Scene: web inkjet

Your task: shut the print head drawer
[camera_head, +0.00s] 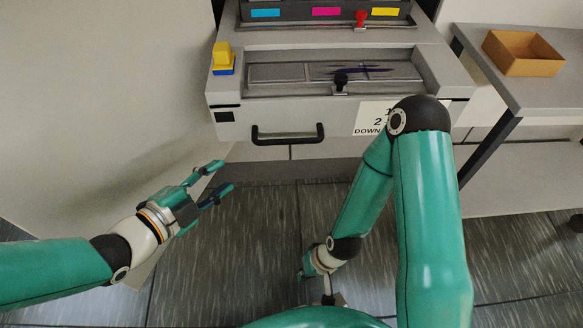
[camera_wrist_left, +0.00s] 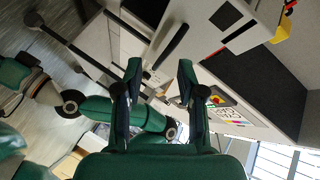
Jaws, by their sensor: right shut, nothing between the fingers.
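The print head drawer (camera_head: 235,128) is a grey unit pulled out from the printer, with its shallow inside showing. A black bar handle (camera_head: 288,138) runs across its front. My left gripper (camera_head: 224,176) is open and empty, below and left of the handle and apart from the drawer. In the left wrist view its two fingers (camera_wrist_left: 160,68) stand apart, and a black bar that looks like the handle (camera_wrist_left: 172,45) shows beyond them. My right gripper (camera_head: 328,290) hangs low near the floor, partly hidden by my own body; it is shut and away from the drawer.
A yellow and blue block (camera_head: 223,58) sits at the left edge above the drawer. A black knob (camera_head: 341,82) and a red knob (camera_head: 361,17) stand up on the machine. A side table (camera_head: 530,92) with an orange tray (camera_head: 522,68) is at the right. The floor ahead is clear.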

